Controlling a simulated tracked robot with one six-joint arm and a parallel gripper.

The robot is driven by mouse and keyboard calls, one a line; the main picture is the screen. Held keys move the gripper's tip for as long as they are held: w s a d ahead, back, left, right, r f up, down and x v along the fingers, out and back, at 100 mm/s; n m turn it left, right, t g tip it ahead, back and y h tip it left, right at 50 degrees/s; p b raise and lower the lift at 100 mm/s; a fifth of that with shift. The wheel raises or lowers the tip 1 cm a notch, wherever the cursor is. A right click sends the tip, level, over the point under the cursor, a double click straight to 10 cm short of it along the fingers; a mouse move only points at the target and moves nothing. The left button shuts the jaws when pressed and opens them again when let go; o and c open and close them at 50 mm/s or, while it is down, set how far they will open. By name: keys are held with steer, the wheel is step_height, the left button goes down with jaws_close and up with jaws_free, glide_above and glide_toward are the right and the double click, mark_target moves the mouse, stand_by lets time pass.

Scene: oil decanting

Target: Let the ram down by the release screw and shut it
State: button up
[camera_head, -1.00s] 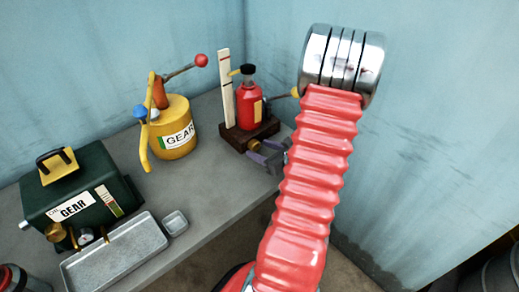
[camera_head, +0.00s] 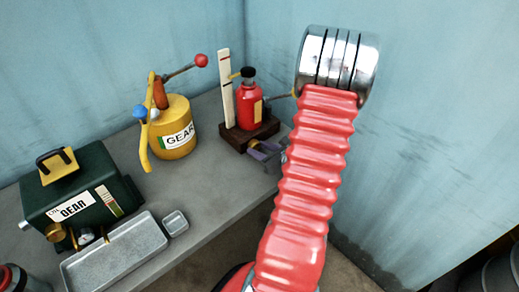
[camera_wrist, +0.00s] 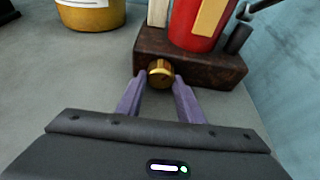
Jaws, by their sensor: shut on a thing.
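The red bottle jack (camera_head: 250,104) stands upright on a dark wooden block (camera_head: 240,136) at the back right of the bench. A black cap (camera_head: 248,73) tops its ram, and a yellow pointer (camera_head: 236,73) reaches left toward a white marked scale (camera_head: 226,88). The brass release screw (camera_wrist: 161,73) is low at the front of the block in the wrist view. My gripper (camera_wrist: 160,79) is shut on this screw, with one purple finger on each side. In the head view my gripper (camera_head: 265,150) is partly hidden behind my arm.
A yellow GEAR can (camera_head: 172,140) with a red-knobbed lever stands left of the jack. A dark green tank (camera_head: 85,190), a metal tray (camera_head: 115,255) and a small dish (camera_head: 175,222) are at the front left. The blue wall is close behind the jack.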

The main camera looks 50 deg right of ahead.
steer(key=shift+c, duration=0.4)
steer(key=shift+m+y, duration=0.7)
steer(key=shift+m, duration=0.3)
steer(key=o, duration=1.1)
steer(key=shift+s, duration=0.1)
steer(key=v, duration=1.3)
steer(key=shift+s+f, duration=0.15)
steer(key=shift+s, duration=0.25)
